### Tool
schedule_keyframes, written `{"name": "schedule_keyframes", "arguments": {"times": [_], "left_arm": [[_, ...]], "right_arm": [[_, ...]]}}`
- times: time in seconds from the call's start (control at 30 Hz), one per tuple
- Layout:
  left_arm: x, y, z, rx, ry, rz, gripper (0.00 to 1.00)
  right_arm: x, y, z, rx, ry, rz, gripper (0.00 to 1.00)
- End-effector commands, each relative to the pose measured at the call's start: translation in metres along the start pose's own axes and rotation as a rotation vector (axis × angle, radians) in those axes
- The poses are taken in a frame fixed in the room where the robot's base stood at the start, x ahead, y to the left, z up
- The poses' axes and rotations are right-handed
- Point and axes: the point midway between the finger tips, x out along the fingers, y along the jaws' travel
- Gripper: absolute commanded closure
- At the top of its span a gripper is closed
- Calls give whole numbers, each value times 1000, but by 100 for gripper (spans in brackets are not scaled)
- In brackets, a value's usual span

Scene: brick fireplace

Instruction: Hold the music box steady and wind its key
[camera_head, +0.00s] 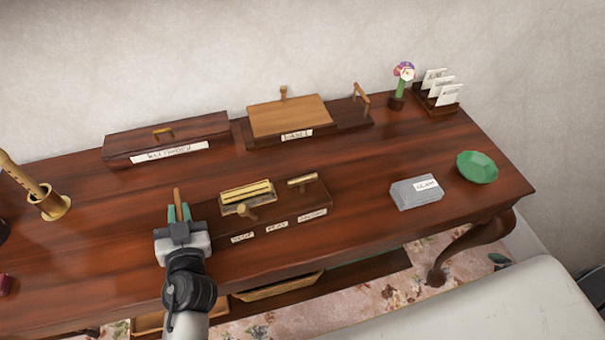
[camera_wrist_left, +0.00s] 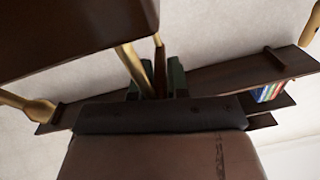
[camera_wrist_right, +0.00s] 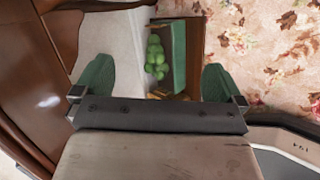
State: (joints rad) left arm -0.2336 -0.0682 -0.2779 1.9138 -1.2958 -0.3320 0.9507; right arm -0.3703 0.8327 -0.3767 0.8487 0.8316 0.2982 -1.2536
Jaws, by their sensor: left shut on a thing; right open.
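My left gripper (camera_head: 179,212) is at the front left of the desk, beside the left end of a low dark wooden box. This box (camera_head: 315,205) has a gold plate (camera_head: 247,194), brass handles and several small labels; I cannot tell for sure that it is the music box. The left gripper's green fingers are shut on a thin brown rod (camera_head: 177,195), also seen in the left wrist view (camera_wrist_left: 159,68). I cannot tell what the rod belongs to. My right gripper (camera_wrist_right: 160,84) is open and empty in the right wrist view, and outside the head view.
Behind stand a long lidded box (camera_head: 165,136) and a box with a lighter wooden lid (camera_head: 290,116). A grey labelled block (camera_head: 415,194), green bowl (camera_head: 477,167), flower (camera_head: 403,75) and card rack (camera_head: 437,95) are right. A brass cup (camera_head: 50,205) is left. The desk's centre right is clear.

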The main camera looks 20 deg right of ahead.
Motion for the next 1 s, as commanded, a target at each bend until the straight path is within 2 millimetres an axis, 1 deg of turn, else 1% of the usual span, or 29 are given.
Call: {"name": "schedule_keyframes", "arguments": {"times": [0.03, 0.1, 0.2, 0.3, 0.4, 0.6, 0.63, 0.7, 0.77, 0.97, 1.0], "left_arm": [[0, 1, 0, -2, -1, 2, 100], [0, 1, 0, -2, -1, 2, 100], [0, 1, 0, -2, 0, 2, 100], [0, 1, 0, -2, 0, 2, 100], [0, 1, 0, -2, 0, 2, 100], [0, 1, 0, -1, 0, 2, 100], [0, 1, 0, -1, 0, 2, 100], [0, 1, 0, -1, 0, 2, 100], [0, 1, 0, -1, 0, 2, 100], [0, 0, 0, -1, 0, 1, 100], [0, 0, 0, -1, 0, 1, 100]], "right_arm": [[-3, 38, 23, -106, -10, 63, 0], [-9, 77, 43, -231, -28, 135, 0], [-17, 124, 64, -376, -60, 216, 0], [-25, 163, 78, -492, -94, 278, 0], [-33, 196, 90, -594, -130, 331, 0], [-51, 255, 106, -776, -209, 415, 0], [-51, 262, 106, -785, -216, 430, 0], [-42, 276, 94, -707, -199, 472, 0], [-38, 290, 86, -658, -188, 505, 0], [-27, 343, 63, -482, -148, 619, 0], [-26, 356, 59, -443, -139, 644, 0]]}}
